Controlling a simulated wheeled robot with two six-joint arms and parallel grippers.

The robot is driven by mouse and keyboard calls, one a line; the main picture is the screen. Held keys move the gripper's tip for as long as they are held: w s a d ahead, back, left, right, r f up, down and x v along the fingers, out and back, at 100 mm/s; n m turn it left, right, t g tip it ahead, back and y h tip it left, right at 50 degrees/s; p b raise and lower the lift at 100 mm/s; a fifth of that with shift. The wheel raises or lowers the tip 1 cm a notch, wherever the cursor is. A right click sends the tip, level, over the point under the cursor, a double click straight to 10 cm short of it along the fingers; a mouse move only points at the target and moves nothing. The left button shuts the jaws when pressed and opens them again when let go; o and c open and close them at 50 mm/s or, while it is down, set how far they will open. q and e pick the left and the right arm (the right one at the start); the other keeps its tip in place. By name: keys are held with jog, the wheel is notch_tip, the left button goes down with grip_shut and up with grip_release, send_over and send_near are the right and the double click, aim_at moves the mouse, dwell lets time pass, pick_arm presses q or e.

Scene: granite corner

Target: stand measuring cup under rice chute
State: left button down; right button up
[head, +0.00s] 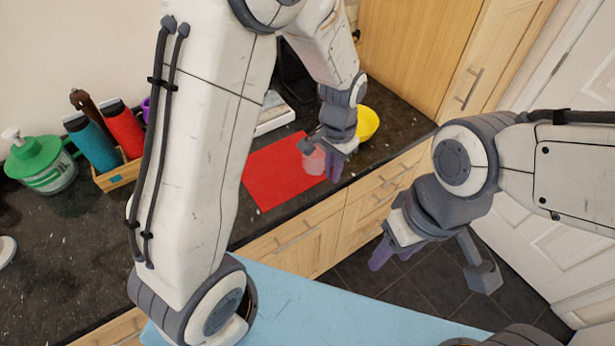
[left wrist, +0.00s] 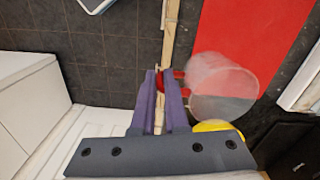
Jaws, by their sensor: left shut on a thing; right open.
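The measuring cup (head: 314,161) is clear with a reddish tint. In the left wrist view the cup (left wrist: 222,92) has a red handle, pinched between the purple fingers of my left gripper (left wrist: 160,88). In the head view my left gripper (head: 338,165) holds it at the right part of the red mat, near the counter's front edge; I cannot tell whether the cup touches the mat. My right gripper (head: 392,254) is open and empty, in front of the drawers. No rice chute is clearly identifiable; a white and black object (head: 274,114) behind the mat is partly hidden by my left arm.
The red mat (head: 270,175) lies on the dark counter (head: 60,270). A yellow bowl (head: 367,123) stands right of my left gripper. A green-lidded container (head: 42,165) and a wooden caddy (head: 118,176) with bottles stand at left. The mat's front part is clear.

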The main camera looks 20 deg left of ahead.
pick_arm(q)
jog(key=a+f, duration=0.2)
jog(key=a, duration=0.1)
jog(key=a+f, duration=0.1)
jog(key=a, duration=0.1)
jog(key=shift+s+p, duration=0.4)
notch_tip(320, 180, down, 4)
jog(key=shift+s+r+p, duration=0.1)
jog(key=shift+r+p, duration=0.05)
jog(key=shift+p, duration=0.35)
jog(key=shift+f, duration=0.2)
jog(key=shift+f, duration=0.2)
jog(key=c, duration=0.9)
grip_release()
jog(key=shift+c, duration=0.2)
jog(key=shift+r, duration=0.1)
